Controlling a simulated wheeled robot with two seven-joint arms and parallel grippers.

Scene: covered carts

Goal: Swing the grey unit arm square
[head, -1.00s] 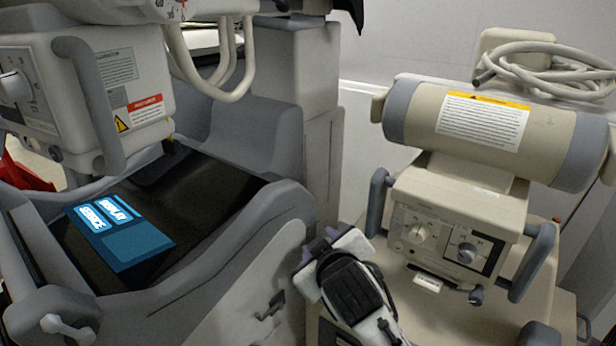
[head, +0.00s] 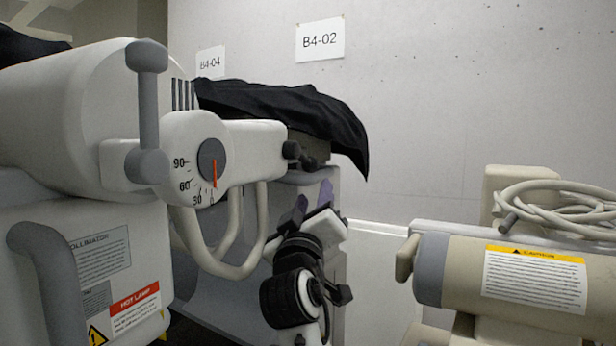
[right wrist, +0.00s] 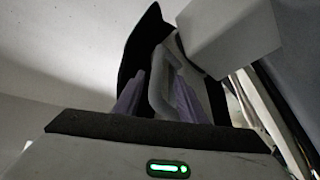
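The grey unit's arm (head: 255,145) is a pale horizontal beam in the head view. It joins a round scale plate with a grey hub (head: 213,160) and a red pointer aimed down, below the 30 mark. The large pale head (head: 70,115) and its collimator box (head: 95,265) fill the left. My right gripper (head: 312,200) is raised in front of the grey unit, right of the arm and below its dark end knob. In the right wrist view its two purple fingers (right wrist: 160,92) stand apart, with a pale bar behind or between them; contact cannot be told. My left gripper is out of view.
A black cover (head: 290,110) drapes over the unit's rear. Pale cables (head: 235,260) loop under the arm. A beige unit with a cylinder (head: 460,270) and coiled hose (head: 565,205) stands at right. The wall behind carries signs B4-04 and B4-02 (head: 320,39).

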